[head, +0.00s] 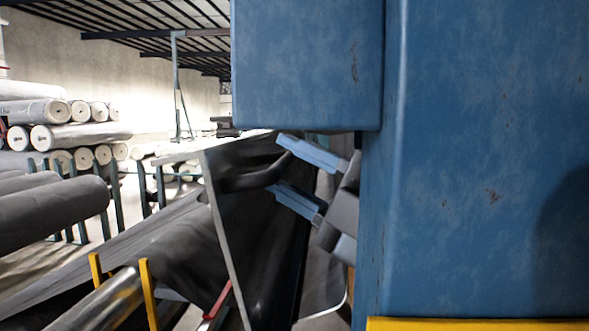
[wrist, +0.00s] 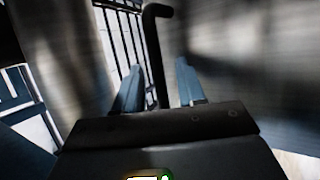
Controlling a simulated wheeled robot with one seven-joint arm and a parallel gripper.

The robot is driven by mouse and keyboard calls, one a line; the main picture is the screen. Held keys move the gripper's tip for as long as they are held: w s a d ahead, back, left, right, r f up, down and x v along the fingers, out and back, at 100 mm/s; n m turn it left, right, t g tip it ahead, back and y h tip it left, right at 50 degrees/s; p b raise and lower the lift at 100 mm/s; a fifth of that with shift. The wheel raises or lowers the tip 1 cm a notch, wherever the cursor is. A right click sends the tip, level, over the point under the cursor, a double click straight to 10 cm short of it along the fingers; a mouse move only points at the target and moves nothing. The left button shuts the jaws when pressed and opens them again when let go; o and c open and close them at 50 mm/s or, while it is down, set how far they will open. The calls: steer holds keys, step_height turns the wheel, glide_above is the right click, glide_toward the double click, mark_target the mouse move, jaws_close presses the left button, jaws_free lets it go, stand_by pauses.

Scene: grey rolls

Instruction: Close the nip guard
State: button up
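The nip guard (head: 262,245) appears to be the dark panel with a pale edge in the middle of the head view. It stands steeply tilted beside the blue machine housing. A black bar handle (head: 250,180) sticks out near its top. My gripper (head: 275,163) has two light blue fingers, spread apart, at the right end of the handle. In the wrist view the handle (wrist: 155,60) rises between the fingers, closer to the left one, with gaps on both sides. Part of my gripper is hidden behind the blue housing in the head view.
The blue housing (head: 480,160) fills the right side, close to my gripper. A shiny metal roller (head: 90,308) and yellow posts (head: 148,290) lie at lower left. Dark fabric rolls (head: 50,212) and stacked white-ended rolls (head: 75,135) stand farther left.

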steer(key=b+v, duration=0.2)
steer(key=v, duration=0.5)
steer(key=shift+d+f+b, duration=0.15)
steer(key=shift+d+b, duration=0.1)
steer(key=shift+b, duration=0.15)
